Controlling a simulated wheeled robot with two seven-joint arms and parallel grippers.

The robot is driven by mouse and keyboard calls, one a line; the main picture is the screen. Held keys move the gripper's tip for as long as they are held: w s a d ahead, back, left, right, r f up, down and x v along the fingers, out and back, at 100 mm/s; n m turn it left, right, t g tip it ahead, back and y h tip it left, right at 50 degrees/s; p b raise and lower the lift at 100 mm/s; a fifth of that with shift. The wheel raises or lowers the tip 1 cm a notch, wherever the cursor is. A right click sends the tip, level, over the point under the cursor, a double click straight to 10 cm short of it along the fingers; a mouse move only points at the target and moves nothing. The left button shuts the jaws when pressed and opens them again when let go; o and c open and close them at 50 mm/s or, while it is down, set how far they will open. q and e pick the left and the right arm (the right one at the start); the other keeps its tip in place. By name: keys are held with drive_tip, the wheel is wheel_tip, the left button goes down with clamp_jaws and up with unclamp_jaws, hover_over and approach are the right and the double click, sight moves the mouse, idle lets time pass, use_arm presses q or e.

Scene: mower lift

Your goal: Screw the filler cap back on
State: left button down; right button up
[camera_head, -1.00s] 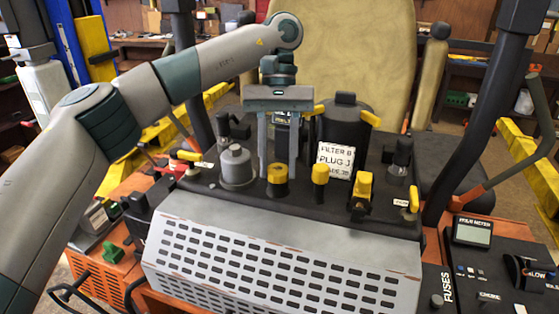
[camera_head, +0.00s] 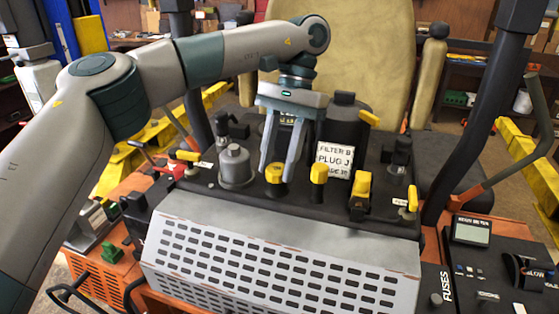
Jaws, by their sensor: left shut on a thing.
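The yellow filler cap (camera_head: 275,173) sits upright at its dark neck on the black engine deck, behind the perforated grey cover. My left gripper (camera_head: 278,168) points down over it, its two grey fingers shut on the cap from either side. The gripper is turned and a little tilted. The fingers hide part of the cap, and its thread cannot be seen. My right gripper is not in view.
A second yellow cap (camera_head: 318,173) and a yellow lever (camera_head: 361,190) stand just right of the held cap. A grey domed canister (camera_head: 235,166) is close on the left. A black filter housing (camera_head: 345,125) with a white label (camera_head: 334,160) stands behind right.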

use_arm(q)
drive_tip(key=shift+a+f, duration=0.1)
drive_tip(key=shift+m+t+y, duration=0.4)
drive_tip(key=shift+m, duration=1)
drive_tip(key=c, duration=1.2)
unclamp_jaws()
drive_tip(key=shift+o, duration=0.2)
drive_tip(key=shift+w+a, duration=0.15)
drive_tip(key=shift+a, duration=0.1)
drive_tip(key=shift+d, duration=0.1)
